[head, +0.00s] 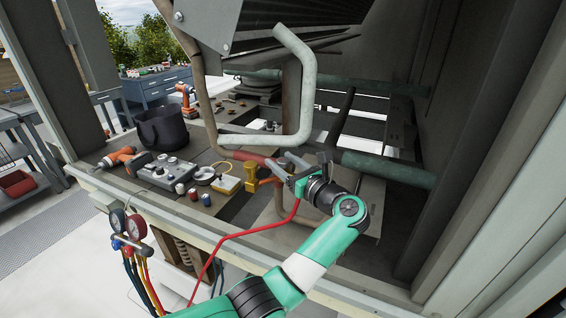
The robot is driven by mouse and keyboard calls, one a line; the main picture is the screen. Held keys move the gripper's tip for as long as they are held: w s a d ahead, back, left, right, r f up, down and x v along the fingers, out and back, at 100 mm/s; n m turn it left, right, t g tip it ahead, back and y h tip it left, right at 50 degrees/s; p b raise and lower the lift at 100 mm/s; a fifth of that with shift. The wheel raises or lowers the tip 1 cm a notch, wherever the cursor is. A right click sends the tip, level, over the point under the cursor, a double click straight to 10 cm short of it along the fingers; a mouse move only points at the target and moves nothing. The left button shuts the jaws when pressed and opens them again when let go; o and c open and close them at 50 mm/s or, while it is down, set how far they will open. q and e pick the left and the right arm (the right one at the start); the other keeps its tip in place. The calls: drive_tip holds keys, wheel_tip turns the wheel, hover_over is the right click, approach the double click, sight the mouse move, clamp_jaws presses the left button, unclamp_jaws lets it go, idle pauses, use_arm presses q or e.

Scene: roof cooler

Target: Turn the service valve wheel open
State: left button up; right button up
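My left gripper (277,159) comes in on a green arm from the lower left and points left and away, near the middle of the view. Its two grey fingers look spread apart, with nothing seen between them. A red pipe section (247,156) lies just beyond the fingertips. A yellow fitting (250,177) stands just left of the fingers, apparently apart from them. I cannot make out a clear valve wheel; it may be hidden by the gripper or too small to tell. My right gripper is not in view.
A pale bent pipe (308,85) rises above the gripper, and a green pipe (385,168) runs right. A red hose (222,246) crosses in front. Gauges (127,224) hang at the left edge. A dark bucket (162,131), an orange drill (122,160) and small cans stand left.

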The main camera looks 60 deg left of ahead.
use_arm(q)
drive_tip(key=shift+o, duration=0.5)
drive_tip(key=shift+w+d, duration=0.1)
drive_tip(key=shift+d, duration=0.15)
drive_tip(key=w+d+p, duration=0.1)
drive_tip(key=d, duration=1)
drive_tip(key=shift+w, duration=0.35)
